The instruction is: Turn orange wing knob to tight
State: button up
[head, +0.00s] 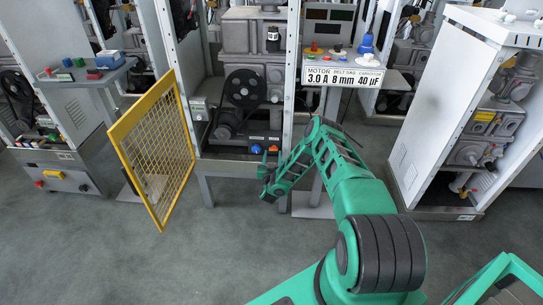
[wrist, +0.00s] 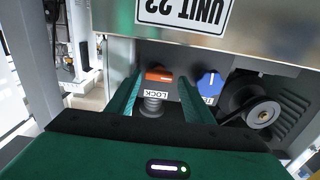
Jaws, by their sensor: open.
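The orange wing knob (wrist: 158,75) sits on a short ribbed dark stem inside the dispenser frame, with a white LOCK label (wrist: 157,94) just beside it. My gripper (wrist: 160,84) is open, with one green finger on each side of the orange knob. I cannot tell whether the fingers touch it. In the head view my gripper (head: 267,167) is just in front of the knobs, and its fingers are small there.
A blue wing knob (wrist: 210,84) is close beside the right finger in the wrist view. A metal panel marked UNIT 22 (wrist: 182,12) crosses above. The yellow mesh door (head: 157,143) stands open left of the frame.

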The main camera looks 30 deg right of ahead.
aim_at(274, 149)
jog(key=shift+x, duration=1.1)
